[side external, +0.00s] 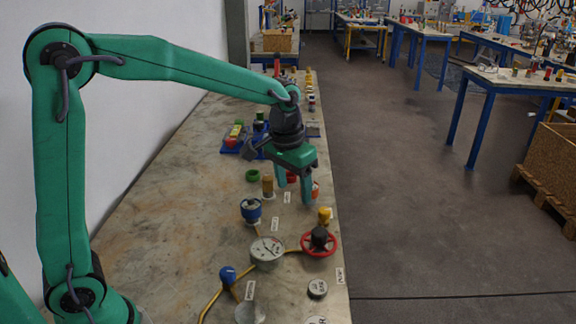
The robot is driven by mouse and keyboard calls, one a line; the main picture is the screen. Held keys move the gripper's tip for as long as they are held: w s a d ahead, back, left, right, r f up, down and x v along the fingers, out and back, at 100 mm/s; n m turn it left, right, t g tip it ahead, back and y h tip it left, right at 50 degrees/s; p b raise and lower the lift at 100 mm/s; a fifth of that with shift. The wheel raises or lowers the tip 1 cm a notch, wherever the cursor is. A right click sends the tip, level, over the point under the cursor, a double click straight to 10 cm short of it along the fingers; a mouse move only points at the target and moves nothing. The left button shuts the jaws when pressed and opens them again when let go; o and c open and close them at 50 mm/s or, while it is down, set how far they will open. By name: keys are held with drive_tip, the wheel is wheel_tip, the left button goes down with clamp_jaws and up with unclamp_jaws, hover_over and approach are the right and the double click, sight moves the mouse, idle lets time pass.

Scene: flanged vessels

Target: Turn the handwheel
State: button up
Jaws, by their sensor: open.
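The handwheel (334,248) has a red rim and a black hub. It lies near the right edge of the bench, in the lower middle of the view. My gripper (294,195) points down over the bench, farther back than the handwheel and slightly left of it. Its two green fingers are apart, and it is clear of the handwheel. A red part (291,177) shows behind and between the fingers; whether a finger touches it I cannot tell.
A yellow fitting (325,215) stands just behind the handwheel. A round gauge (267,250) and yellow piping lie to its left. A blue-capped fitting (251,209) and a brass cylinder (267,187) stand left of my gripper. The bench's left side (165,235) is clear.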

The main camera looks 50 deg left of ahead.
drive_tip(key=g, duration=0.2)
hover_over(320, 231)
wheel_tip(320, 231, down, 8)
drive_tip(key=shift+f, duration=0.15)
drive_tip(key=shift+f, duration=0.15)
drive_tip(key=shift+f, duration=3.75)
drive_tip(key=c, duration=1)
